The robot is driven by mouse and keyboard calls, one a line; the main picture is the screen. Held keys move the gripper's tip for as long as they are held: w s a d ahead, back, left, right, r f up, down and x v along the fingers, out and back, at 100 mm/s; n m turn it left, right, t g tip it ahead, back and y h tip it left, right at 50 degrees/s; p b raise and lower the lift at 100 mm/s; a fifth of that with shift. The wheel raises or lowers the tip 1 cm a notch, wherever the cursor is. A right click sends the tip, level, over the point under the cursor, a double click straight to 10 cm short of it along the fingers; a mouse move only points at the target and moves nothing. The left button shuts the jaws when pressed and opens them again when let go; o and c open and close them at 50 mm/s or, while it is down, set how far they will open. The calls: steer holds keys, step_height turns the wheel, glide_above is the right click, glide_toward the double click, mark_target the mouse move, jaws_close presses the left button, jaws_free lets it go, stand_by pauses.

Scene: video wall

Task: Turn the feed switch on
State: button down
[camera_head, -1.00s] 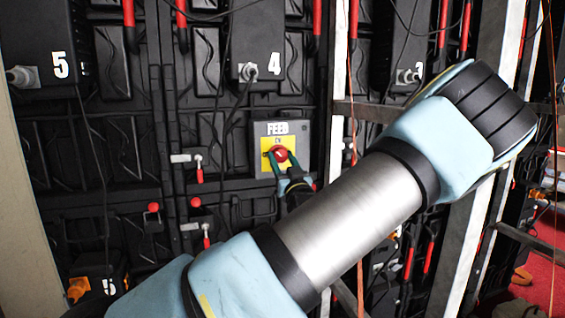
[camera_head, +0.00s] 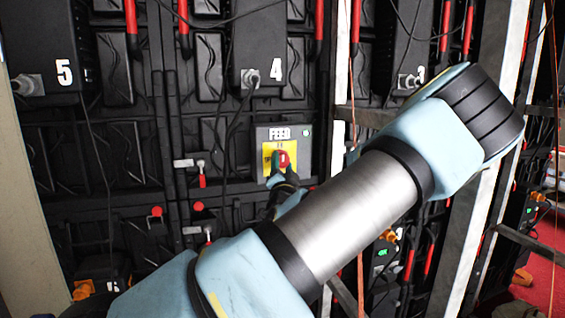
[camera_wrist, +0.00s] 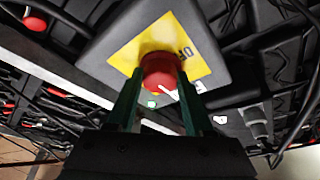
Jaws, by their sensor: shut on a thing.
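The feed switch is a red round knob (camera_head: 283,159) on a yellow plate (camera_head: 267,150), set in a grey box marked FEED (camera_head: 262,133). A small light (camera_head: 305,132) on the box's upper right glows green. In the wrist view the red knob (camera_wrist: 160,66) carries a white mark and sits on the yellow plate (camera_wrist: 125,52), where "OFF" can be read. My gripper (camera_wrist: 160,76) is shut on the knob, one dark green finger on each side. In the head view my gripper (camera_head: 284,164) is small and partly covers the knob.
Black panel backs with numbered boxes 5 (camera_head: 50,80), 4 (camera_head: 262,50) and 3 surround the switch. Cables hang near the box's left side. A metal upright (camera_head: 338,75) stands to its right. A unit at lower right shows a green display (camera_head: 382,253).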

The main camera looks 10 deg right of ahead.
steer(key=shift+m, duration=0.3)
steer(key=shift+c, duration=1.4)
jaws_free()
steer(key=p+v, duration=0.6)
steer(key=v, duration=0.4)
steer(key=shift+s+a, duration=0.15)
steer(key=shift+s, duration=0.25)
steer(key=shift+f, duration=0.1)
